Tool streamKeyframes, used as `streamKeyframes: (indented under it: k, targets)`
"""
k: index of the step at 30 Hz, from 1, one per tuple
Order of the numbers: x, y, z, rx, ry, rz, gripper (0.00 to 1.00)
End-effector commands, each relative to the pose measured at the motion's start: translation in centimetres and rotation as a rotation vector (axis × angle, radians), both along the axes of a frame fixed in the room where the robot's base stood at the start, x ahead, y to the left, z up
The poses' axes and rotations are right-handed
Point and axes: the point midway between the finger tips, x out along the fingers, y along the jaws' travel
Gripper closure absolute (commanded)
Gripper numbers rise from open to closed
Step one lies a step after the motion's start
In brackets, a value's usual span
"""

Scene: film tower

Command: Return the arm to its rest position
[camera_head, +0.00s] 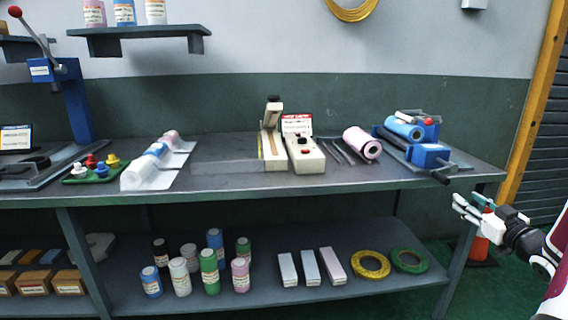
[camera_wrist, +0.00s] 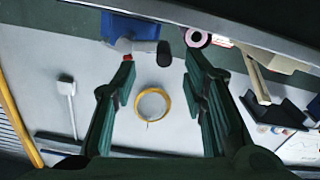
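My gripper (camera_head: 472,207) is at the right of the head view, in the air off the right end of the workbench, and points left. In the wrist view my gripper (camera_wrist: 158,75) has its two dark green fingers spread wide apart. Nothing is between the fingers near at hand; a yellow coil (camera_wrist: 152,104) on the wall shows far behind the gap. My arm comes in from the right edge of the head view.
The grey workbench (camera_head: 225,180) carries a blue roller device (camera_head: 428,155), a pink roll (camera_head: 362,142) and a cream machine (camera_head: 303,152). The lower shelf (camera_head: 215,300) holds bottles, boxes and tape rolls. An orange cone (camera_head: 484,240) stands behind my gripper. A yellow post (camera_head: 530,105) rises at right.

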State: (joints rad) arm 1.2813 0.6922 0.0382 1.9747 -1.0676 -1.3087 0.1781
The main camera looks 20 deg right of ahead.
Motion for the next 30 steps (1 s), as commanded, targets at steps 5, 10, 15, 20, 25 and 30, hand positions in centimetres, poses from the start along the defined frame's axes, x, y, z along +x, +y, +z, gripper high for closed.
streamKeyframes:
  k: [5, 10, 15, 20, 25, 30]
  targets:
    - [1.4, 0.7, 0.9, -0.012, 0.040, -0.013, 0.60]
    - [5.1, 3.5, 3.4, -0.034, 0.194, -0.081, 0.60]
    - [7.2, 8.4, 6.1, -0.032, 0.370, -0.173, 0.60]
    - [6.5, 14.3, 8.0, 0.004, 0.522, -0.244, 0.60]
    - [3.4, 21.7, 9.0, 0.072, 0.682, -0.287, 0.60]
    - [-1.9, 29.8, 8.8, 0.161, 0.852, -0.285, 0.60]
